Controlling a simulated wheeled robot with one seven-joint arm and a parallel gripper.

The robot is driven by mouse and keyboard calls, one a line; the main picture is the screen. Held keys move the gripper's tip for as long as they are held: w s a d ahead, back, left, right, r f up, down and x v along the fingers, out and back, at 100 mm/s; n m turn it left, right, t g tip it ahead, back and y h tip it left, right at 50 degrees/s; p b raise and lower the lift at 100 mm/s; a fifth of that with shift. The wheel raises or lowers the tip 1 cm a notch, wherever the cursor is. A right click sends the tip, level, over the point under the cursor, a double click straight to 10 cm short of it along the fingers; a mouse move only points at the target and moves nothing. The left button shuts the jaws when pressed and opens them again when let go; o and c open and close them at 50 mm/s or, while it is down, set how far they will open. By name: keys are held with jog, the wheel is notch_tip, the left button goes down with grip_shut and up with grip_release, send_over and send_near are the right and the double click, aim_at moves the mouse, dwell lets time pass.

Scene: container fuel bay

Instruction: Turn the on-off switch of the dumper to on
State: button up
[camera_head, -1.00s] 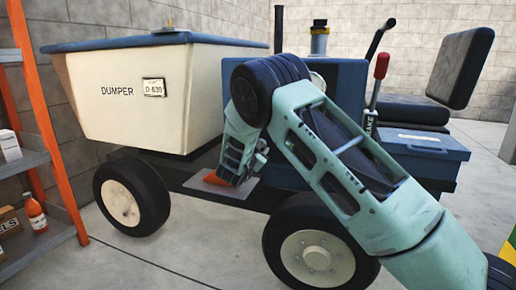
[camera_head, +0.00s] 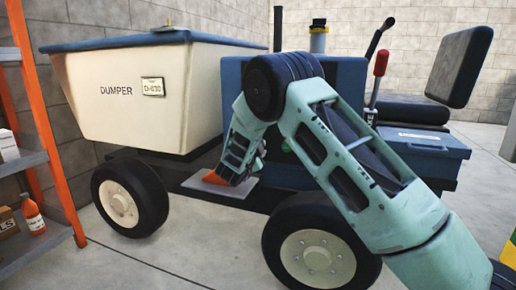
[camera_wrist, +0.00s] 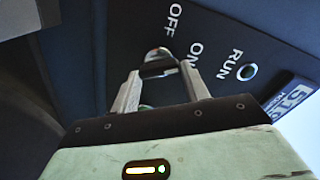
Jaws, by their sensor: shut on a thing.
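The dumper (camera_head: 120,115) stands across the middle of the head view, with a cream skip and a dark blue body. In the wrist view its dark panel (camera_wrist: 110,45) carries the words OFF, ON and RUN. The on-off switch (camera_wrist: 158,53) shows as a small silver and black part close to ON. My gripper (camera_wrist: 160,73) is shut on the switch, one finger on each side. The switch's pointing direction is partly hidden by the fingers. In the head view my arm covers the panel and the switch.
A red-handled brake lever (camera_head: 379,75) and a seat back (camera_head: 459,66) are at the right. An orange-framed shelf (camera_head: 40,130) with a bottle (camera_head: 33,213) stands at the left. Floor is clear in front.

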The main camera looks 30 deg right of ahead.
jog(key=shift+a+f, duration=0.1)
jog(key=o, duration=1)
jog(key=p+v, duration=0.6)
jog(key=v, duration=1.1)
jog(key=shift+s+a, duration=0.15)
